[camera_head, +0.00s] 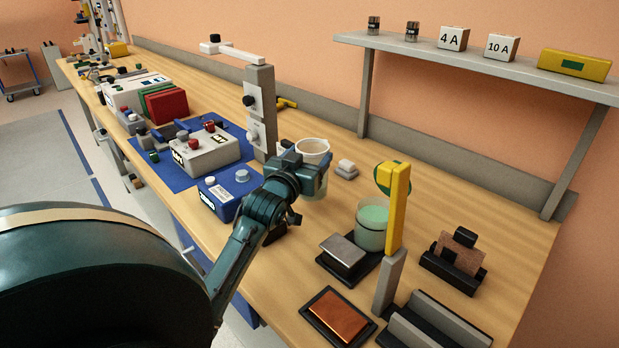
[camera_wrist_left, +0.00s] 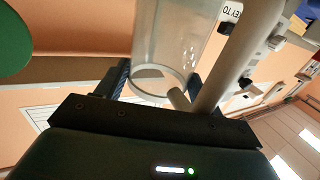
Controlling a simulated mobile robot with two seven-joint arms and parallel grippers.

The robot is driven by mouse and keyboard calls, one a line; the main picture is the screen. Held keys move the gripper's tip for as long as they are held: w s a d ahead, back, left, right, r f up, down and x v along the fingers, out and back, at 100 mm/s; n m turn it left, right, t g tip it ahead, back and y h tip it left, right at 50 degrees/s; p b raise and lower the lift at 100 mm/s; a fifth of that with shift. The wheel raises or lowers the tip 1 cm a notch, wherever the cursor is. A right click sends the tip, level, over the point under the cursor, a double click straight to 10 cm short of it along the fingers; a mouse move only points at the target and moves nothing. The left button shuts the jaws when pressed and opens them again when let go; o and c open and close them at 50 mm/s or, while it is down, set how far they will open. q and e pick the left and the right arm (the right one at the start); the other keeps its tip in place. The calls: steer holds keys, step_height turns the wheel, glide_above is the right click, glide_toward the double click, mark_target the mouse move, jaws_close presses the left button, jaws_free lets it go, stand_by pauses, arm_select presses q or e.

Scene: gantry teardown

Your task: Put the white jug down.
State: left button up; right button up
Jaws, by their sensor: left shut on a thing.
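The white jug (camera_head: 313,148) is translucent and stands about upright over the wooden bench, behind my left gripper in the head view. My left gripper (camera_head: 312,172) is shut on it. In the left wrist view the clear body of the jug (camera_wrist_left: 170,45) and its pale handle (camera_wrist_left: 228,62) show close in front of the jaws. The gripper hides part of the jug's side, and I cannot tell whether its base touches the bench. My right gripper is not in view.
A beaker of green liquid (camera_head: 372,226) and a yellow-topped post (camera_head: 398,205) stand nearer the front. A blue box (camera_head: 223,190) and grey post (camera_head: 262,115) are left.

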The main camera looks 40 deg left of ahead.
arm_select(q)
glide_above(308, 200)
steer(key=w, duration=0.1)
steer(key=shift+a+f, duration=0.2)
steer(key=shift+f, duration=0.85)
steer(key=shift+a+f, duration=0.2)
steer(key=shift+f, duration=0.8)
steer(key=o, duration=1.2)
steer(key=shift+f, duration=0.25)
steer(key=o, duration=0.5)
steer(key=shift+r, duration=0.1)
steer(key=shift+s+r, duration=0.1)
steer(key=b+v, duration=0.1)
steer(key=v, duration=1)
steer(key=shift+s+d, duration=0.2)
steer(key=shift+s, duration=0.15)
